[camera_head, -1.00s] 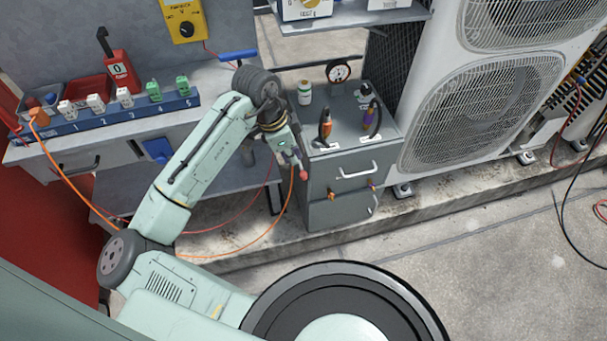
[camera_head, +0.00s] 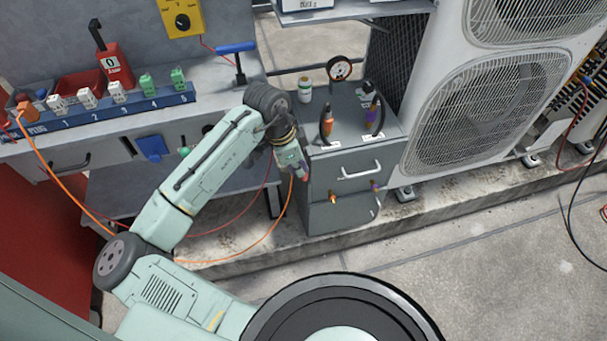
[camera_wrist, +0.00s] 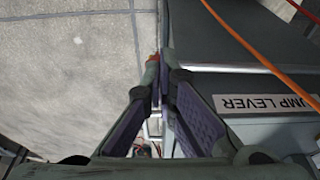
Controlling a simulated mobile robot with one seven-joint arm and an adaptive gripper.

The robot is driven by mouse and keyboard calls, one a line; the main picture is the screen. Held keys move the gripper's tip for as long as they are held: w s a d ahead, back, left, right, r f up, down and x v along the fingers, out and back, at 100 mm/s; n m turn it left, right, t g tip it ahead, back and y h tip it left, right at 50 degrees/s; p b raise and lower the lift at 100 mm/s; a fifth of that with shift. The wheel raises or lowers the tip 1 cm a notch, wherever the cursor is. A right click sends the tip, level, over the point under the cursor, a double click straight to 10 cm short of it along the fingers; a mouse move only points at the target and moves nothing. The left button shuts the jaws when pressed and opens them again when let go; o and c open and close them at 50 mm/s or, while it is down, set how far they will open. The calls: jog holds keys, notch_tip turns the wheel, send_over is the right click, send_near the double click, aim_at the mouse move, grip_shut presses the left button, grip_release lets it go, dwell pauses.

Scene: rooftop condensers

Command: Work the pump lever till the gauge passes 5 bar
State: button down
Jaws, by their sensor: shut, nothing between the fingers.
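The round white-faced gauge (camera_head: 339,68) stands at the back of the grey cabinet (camera_head: 352,165); its reading is too small to tell. My gripper (camera_head: 301,174) hangs low beside the cabinet's left front edge, fingers pointing down. In the wrist view its purple-padded fingers (camera_wrist: 158,75) are shut with nothing held. A small orange-red piece (camera_wrist: 153,58) shows at the fingertips; I cannot tell whether it belongs to the pump lever. A white label (camera_wrist: 265,103) ending in "UMP LEVER" lies upside down on a grey surface to the right. The lever itself is not clearly visible.
An orange cable (camera_head: 250,237) loops below my arm and crosses the wrist view. A blue-handled lever (camera_head: 236,48) stands on the bench to the left. Orange (camera_head: 327,122) and purple (camera_head: 372,107) handled items stand on the cabinet. Open concrete (camera_head: 500,255) lies at right.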

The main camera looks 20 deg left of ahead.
jog(key=shift+f+b, duration=1.65)
jog(key=shift+f, duration=0.65)
jog(key=shift+r, duration=0.1)
jog(key=shift+s+a+r, duration=0.25)
jog(key=shift+s+a, duration=0.2)
jog(key=shift+a, duration=0.2)
jog(key=shift+s+a+r, duration=0.2)
jog(key=shift+s+a, duration=0.2)
jog(key=shift+a, duration=0.2)
jog(key=shift+r, duration=0.1)
jog(key=v, duration=1.2)
